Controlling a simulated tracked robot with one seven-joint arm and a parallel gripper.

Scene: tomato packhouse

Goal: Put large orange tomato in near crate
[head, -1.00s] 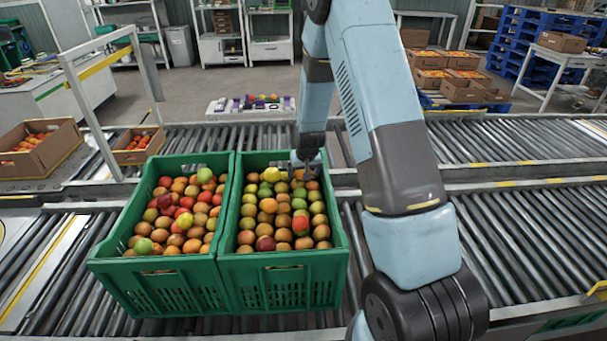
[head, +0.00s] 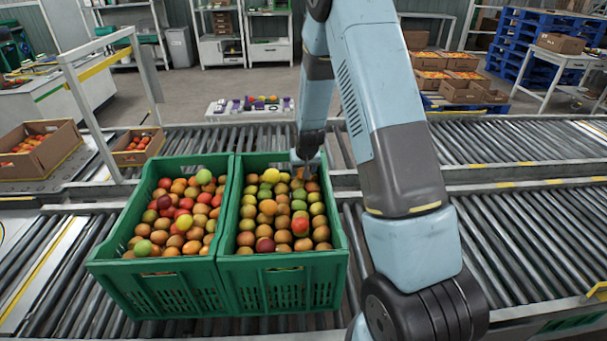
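Two green crates stand side by side on the roller conveyor, the left crate (head: 160,293) and the right crate (head: 285,288). Both are full of mixed red, orange, yellow and green tomatoes. Several orange tomatoes, one of them (head: 267,207) in the right crate, look alike, so I cannot single out the large one. My gripper (head: 305,170) points down at the far right corner of the right crate, over or among the tomatoes. Its fingers are small and partly hidden, so I cannot see whether they hold anything.
Brown cardboard boxes of tomatoes, a larger one (head: 42,152) and a smaller one (head: 137,147), stand left of the crates. A white tray (head: 248,113) with small items lies beyond the conveyor. The rollers (head: 530,225) to the right are clear.

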